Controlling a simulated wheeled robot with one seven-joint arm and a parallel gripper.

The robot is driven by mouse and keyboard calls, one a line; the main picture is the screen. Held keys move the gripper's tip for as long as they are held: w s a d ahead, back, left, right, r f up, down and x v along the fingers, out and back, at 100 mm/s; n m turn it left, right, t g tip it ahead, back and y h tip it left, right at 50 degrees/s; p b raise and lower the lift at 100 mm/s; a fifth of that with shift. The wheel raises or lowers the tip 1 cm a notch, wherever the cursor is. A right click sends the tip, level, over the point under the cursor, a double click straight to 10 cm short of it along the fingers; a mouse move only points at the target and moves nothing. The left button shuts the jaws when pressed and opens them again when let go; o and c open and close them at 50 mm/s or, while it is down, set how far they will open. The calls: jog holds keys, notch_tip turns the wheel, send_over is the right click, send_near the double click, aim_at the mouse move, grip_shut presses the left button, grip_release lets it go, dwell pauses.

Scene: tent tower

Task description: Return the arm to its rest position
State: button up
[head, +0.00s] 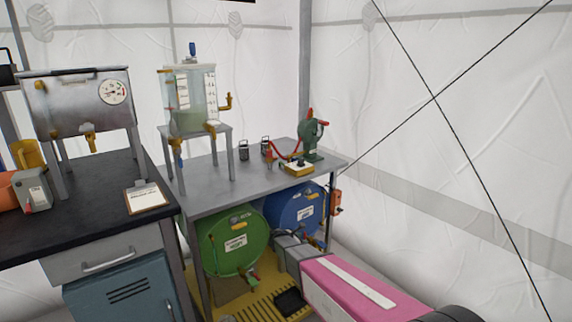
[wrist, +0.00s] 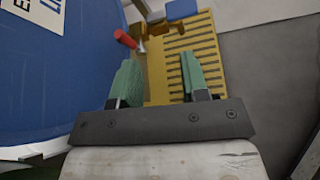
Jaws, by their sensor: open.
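My pink arm (head: 350,287) reaches from the lower right of the head view toward the drums under the grey table. Its grey wrist end is low in front of the blue drum (head: 297,207), to the right of the green drum (head: 233,240). My gripper (wrist: 158,75) shows in the wrist view with its two green fingers apart and nothing between them. The yellow slatted pallet (wrist: 183,52) is visible beyond the fingers. The blue drum also fills the left of the wrist view (wrist: 50,85). The fingertips are hard to make out in the head view.
A red-handled part (wrist: 125,38) lies just beyond the left finger. The grey table (head: 210,190) holds a clear tank (head: 190,95) and a green hand pump (head: 311,135). A black-topped bench (head: 85,215) stands at left. Bare floor (wrist: 245,75) shows to the gripper's right.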

jog(key=s+d+r+m+g+y, duration=0.2)
jog(key=s+d+r+m+y, duration=0.1)
jog(key=s+m, duration=0.5)
jog(key=s+d+r+m+g+y, duration=0.3)
jog(key=s+r+m, duration=0.3)
jog(key=s, duration=0.7)
jog(key=s+d+r+m+g+y, duration=0.3)
jog(key=s+d+r+m, duration=0.2)
jog(key=s+m, duration=0.4)
jog(key=shift+s+d+m, duration=0.15)
jog(key=shift+s+m, duration=0.25)
jog(key=shift+s, duration=0.35)
